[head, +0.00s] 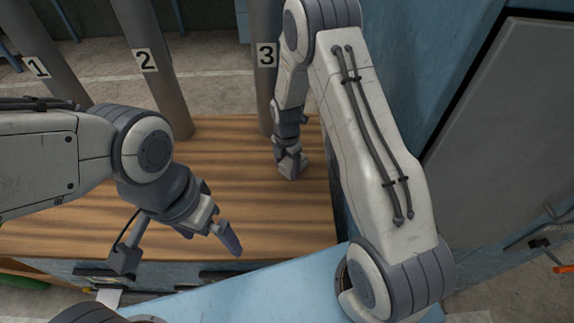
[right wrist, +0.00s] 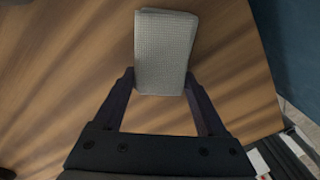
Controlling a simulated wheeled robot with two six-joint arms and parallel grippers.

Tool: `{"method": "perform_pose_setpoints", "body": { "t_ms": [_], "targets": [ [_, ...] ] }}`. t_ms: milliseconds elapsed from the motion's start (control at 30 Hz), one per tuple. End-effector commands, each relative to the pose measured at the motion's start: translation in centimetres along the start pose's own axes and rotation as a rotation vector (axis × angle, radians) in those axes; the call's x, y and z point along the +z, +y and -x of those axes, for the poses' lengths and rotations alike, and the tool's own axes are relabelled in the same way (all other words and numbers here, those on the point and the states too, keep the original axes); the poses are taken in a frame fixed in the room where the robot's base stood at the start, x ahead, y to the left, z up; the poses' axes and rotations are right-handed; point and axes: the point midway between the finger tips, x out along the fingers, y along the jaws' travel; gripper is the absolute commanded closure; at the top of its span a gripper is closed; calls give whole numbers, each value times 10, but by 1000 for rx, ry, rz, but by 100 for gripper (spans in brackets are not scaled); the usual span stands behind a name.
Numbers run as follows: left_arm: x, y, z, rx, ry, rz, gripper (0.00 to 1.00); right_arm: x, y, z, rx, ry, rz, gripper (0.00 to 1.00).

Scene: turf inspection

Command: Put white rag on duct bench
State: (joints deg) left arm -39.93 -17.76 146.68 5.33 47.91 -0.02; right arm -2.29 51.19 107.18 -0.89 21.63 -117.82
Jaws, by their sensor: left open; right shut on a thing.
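The white rag (right wrist: 166,45) is a folded, pale grey-white textured cloth. In the right wrist view it sits between the two fingers of my right gripper, which is shut on it. The duct bench (head: 80,222) has a brown wooden top. My right gripper (head: 291,170) is over its right part, near duct 3, and its arm and wrist hide the rag in the head view. The wooden top also shows below the rag in the right wrist view (right wrist: 60,60); I cannot tell whether the rag touches it. My left gripper (head: 228,240) is open and empty over the bench's front.
Grey ducts marked 1 (head: 37,66), 2 (head: 147,60) and 3 (head: 265,55) stand along the bench's back. A blue wall (head: 400,100) and a grey panel (head: 505,130) are on the right. The wooden top between my grippers is clear.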

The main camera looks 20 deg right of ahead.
Motion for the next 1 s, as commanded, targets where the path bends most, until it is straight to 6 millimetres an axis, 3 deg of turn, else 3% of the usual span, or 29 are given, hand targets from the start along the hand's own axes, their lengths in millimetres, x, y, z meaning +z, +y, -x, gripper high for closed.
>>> {"method": "perform_pose_setpoints", "body": {
  "t_ms": [133,167,200,567,1000],
  "targets": [
    [0,0,-3,0,0,0,0,0,0,-4,0,0,0,78],
    [0,0,-2,0,0,0,0,0,0,-3,0,0,0,14],
    [0,0,-2,0,0,0,0,0,0,-3,0,0,0,0],
    [0,0,-1,0,0,0,0,0,0,5,1,0,0,0],
    [1,-1,-16,0,0,0,0,0,1,92,4,-2,0,0]
  ]
}}
